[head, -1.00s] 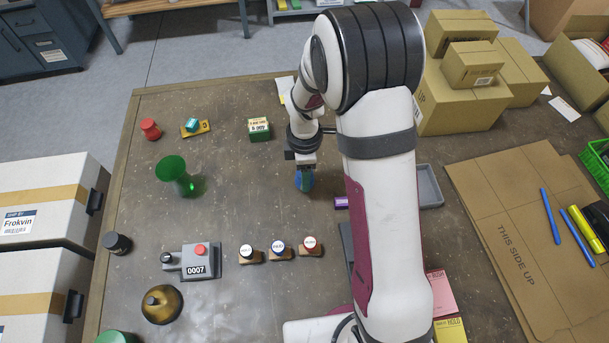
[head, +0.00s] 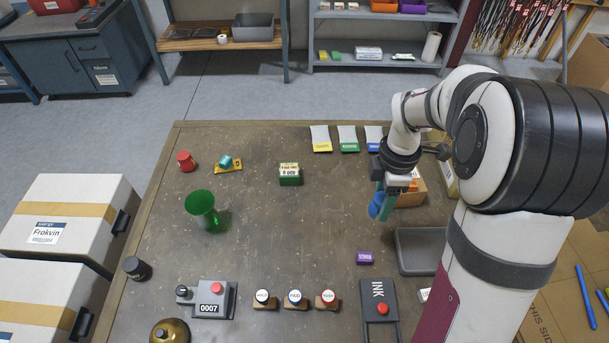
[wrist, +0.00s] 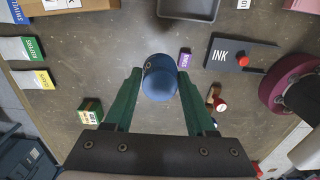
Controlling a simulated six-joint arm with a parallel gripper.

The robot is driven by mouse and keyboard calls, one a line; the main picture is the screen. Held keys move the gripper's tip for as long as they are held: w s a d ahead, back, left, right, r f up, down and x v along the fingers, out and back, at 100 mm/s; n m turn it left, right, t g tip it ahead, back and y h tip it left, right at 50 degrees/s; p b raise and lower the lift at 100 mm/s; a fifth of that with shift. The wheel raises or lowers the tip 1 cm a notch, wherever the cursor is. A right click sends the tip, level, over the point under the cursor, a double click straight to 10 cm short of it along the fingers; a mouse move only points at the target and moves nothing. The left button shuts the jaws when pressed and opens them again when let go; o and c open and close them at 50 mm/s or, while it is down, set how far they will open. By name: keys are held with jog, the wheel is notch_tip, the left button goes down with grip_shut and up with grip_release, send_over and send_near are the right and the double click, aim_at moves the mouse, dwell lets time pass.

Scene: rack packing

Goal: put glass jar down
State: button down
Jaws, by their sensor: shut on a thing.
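The glass jar (head: 376,205) looks blue and rounded. My gripper (head: 384,207) is shut on it, with a green finger on either side. In the wrist view, the jar (wrist: 160,80) sits between the tips of the green fingers, and its round blue top faces the camera. It is over the right part of the brown table, beyond the small purple box (head: 364,257). I cannot tell whether its base touches the table.
A cardboard box (head: 412,192) stands just right of the jar. A grey tray (head: 418,262) and INK device (head: 378,293) lie nearer. Yellow, green and blue cards (head: 348,147) lie behind. A green glass vessel (head: 201,206) stands left. The table's middle is clear.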

jog(key=w+a+r+n, duration=0.1)
jog(key=w+a, duration=0.2)
jog(key=w, duration=0.5)
send_over(289, 169)
jog(key=shift+n, duration=0.4)
notch_tip(289, 169, down, 5)
jog(key=shift+d+r, duration=0.1)
jog(key=shift+r, duration=0.05)
notch_tip(289, 169, down, 4)
jog(key=shift+r, duration=0.1)
jog(key=shift+f, duration=0.25)
jog(key=shift+c, duration=1.1)
grip_release()
